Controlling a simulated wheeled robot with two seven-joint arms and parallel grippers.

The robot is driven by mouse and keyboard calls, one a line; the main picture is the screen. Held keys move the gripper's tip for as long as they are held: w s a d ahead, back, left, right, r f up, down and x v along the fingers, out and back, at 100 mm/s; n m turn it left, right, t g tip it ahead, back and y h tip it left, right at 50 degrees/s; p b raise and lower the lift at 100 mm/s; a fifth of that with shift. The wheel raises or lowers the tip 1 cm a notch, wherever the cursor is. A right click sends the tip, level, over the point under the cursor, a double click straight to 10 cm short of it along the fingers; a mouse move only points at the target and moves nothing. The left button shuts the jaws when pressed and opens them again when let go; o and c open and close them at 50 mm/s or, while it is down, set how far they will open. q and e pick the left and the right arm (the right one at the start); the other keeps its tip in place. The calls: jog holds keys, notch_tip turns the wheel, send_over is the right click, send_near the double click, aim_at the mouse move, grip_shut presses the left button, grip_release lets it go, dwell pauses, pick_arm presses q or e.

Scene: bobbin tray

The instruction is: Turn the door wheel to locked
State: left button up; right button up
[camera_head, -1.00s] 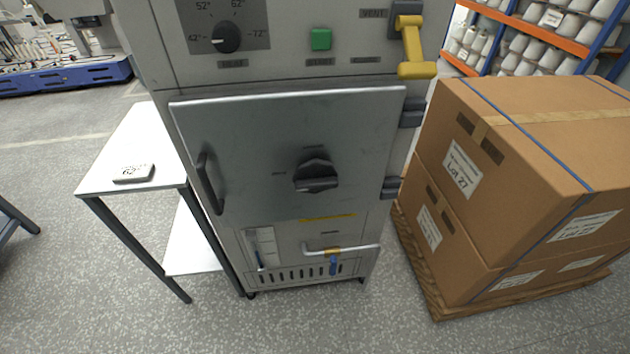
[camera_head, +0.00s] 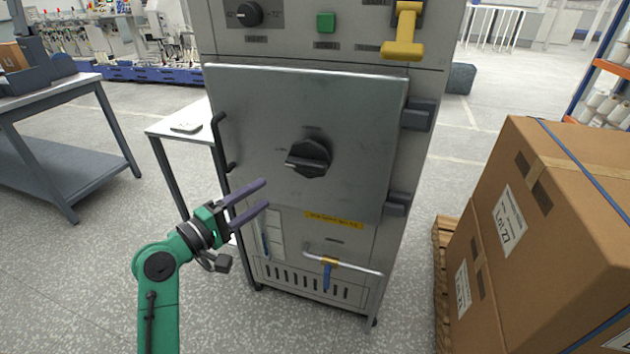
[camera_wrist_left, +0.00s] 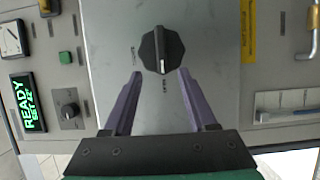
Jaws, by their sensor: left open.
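The door wheel is a dark many-sided knob (camera_head: 308,157) with a raised grip bar, in the middle of the grey metal door (camera_head: 360,110). The bar lies roughly level in the head view, and small labels sit above and left of the knob. My left gripper (camera_head: 266,194) is open and empty, below and left of the knob and apart from it. In the left wrist view the knob (camera_wrist_left: 160,50) shows just beyond and between the two purple fingertips (camera_wrist_left: 160,73). The door is flush with the cabinet. My right gripper is not in view.
A door handle (camera_head: 219,140) is at the door's left edge, and hinges (camera_head: 417,115) are at its right. A yellow lever (camera_head: 404,38) and green button (camera_head: 325,22) sit above. A white side table (camera_head: 165,126) stands left, and stacked cartons (camera_head: 560,190) stand right. A READY display (camera_wrist_left: 27,103) is lit.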

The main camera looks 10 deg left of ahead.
pick_arm(q)
send_near(302, 167)
jog(key=p+x, duration=0.1)
jog(key=x, duration=0.8)
grip_shut()
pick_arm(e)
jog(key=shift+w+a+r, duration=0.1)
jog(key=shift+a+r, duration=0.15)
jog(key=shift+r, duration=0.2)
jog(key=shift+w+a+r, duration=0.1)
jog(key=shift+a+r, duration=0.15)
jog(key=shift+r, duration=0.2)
